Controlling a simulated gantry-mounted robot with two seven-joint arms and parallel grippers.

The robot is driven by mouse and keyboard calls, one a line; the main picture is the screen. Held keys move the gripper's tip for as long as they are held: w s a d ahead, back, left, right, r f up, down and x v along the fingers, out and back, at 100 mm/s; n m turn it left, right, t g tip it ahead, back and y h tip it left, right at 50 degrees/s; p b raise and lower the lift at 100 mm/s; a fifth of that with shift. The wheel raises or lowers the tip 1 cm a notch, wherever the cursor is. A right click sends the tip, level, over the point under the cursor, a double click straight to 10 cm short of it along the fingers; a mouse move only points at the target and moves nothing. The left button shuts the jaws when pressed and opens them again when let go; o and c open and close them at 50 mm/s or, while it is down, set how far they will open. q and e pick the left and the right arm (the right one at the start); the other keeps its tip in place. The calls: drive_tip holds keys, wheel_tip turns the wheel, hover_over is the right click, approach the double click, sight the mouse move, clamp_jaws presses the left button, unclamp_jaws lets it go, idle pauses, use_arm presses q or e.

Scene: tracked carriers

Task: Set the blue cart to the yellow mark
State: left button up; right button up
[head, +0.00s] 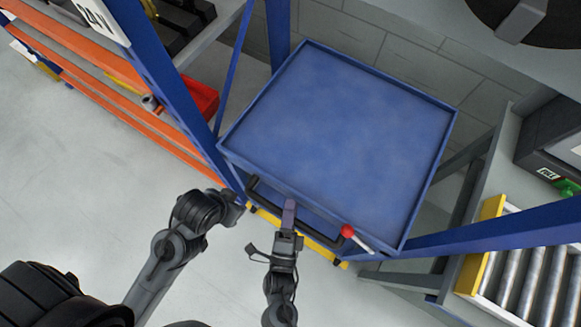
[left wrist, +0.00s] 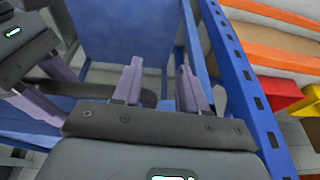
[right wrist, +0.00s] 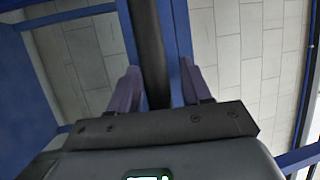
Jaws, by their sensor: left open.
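The blue cart (head: 335,135) has a flat, empty, rimmed top and stands between blue posts. A black handle (head: 318,233) runs along its near side, with a red-knobbed lever (head: 347,231) near the right end. My right gripper (head: 289,212) is at the handle's middle; in the right wrist view its spread fingers (right wrist: 160,80) straddle the black bar. My left gripper (head: 243,204) is by the handle's left end, partly hidden by its own arm; in the left wrist view its fingers (left wrist: 158,75) are apart. A yellow strip (head: 322,252) shows below the handle; I cannot tell whether it is a floor mark.
A blue and orange rack (head: 110,60) with a red bin (head: 200,98) stands to the left. A roller conveyor (head: 535,265) with a yellow end is at the right. Blue posts and a beam (head: 490,230) crowd the cart. Grey floor (head: 80,180) is clear at the left.

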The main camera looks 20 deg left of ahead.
drive_tip(key=shift+s, duration=0.15)
drive_tip(key=shift+s+d+f, duration=0.1)
drive_tip(key=shift+s, duration=0.2)
drive_tip(key=p+v, duration=0.1)
drive_tip(key=v, duration=0.9)
